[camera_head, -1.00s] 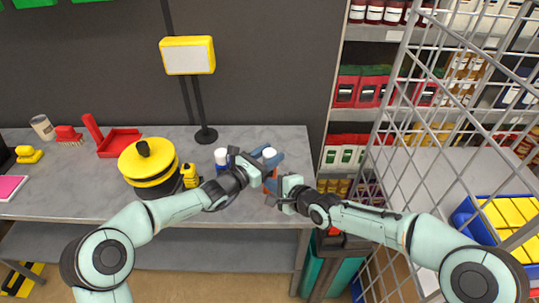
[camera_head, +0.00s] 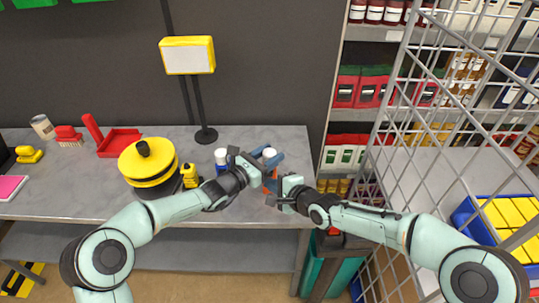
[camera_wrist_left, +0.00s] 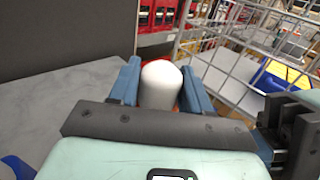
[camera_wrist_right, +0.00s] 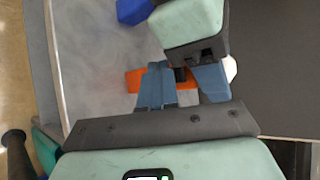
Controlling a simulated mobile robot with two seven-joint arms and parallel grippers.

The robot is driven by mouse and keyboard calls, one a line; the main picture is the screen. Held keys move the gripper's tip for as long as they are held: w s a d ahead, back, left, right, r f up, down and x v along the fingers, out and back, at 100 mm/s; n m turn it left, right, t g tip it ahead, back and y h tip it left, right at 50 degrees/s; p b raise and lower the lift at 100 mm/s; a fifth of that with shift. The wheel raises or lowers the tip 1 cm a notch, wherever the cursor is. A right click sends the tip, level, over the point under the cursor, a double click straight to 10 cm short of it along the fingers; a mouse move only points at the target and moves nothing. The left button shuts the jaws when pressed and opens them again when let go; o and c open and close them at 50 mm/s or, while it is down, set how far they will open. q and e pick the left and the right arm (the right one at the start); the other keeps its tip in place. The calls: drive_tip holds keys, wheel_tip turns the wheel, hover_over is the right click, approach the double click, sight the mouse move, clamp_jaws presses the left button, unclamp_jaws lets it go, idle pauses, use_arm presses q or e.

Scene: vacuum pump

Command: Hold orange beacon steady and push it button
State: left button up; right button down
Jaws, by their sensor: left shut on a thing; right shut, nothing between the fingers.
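The orange beacon stands near the right end of the table, mostly hidden by my grippers. Its white top (camera_head: 270,153) shows in the head view, and the rounded white top (camera_wrist_left: 160,82) fills the space between the blue fingers in the left wrist view. Its orange part (camera_wrist_right: 134,80) shows behind the right fingers. My left gripper (camera_head: 268,159) is shut on the beacon around its upper part. My right gripper (camera_wrist_right: 157,68) is shut and empty, with its fingertips at the orange part; I cannot tell whether they touch. The button is not visible.
A white-capped blue bottle (camera_head: 221,160) stands just left of the left gripper. A yellow spray bottle (camera_head: 190,176) and a yellow-black pump (camera_head: 149,165) are farther left. A wire-mesh cage (camera_head: 455,110) and stocked shelves rise beyond the table's right edge.

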drive_tip(key=shift+w, duration=0.15)
drive_tip(key=shift+w, duration=0.55)
idle(0.7)
drive_tip(key=shift+s, duration=0.7)
drive_tip(key=shift+s, duration=0.1)
drive_tip(key=s, duration=0.5)
drive_tip(key=shift+s, duration=0.4)
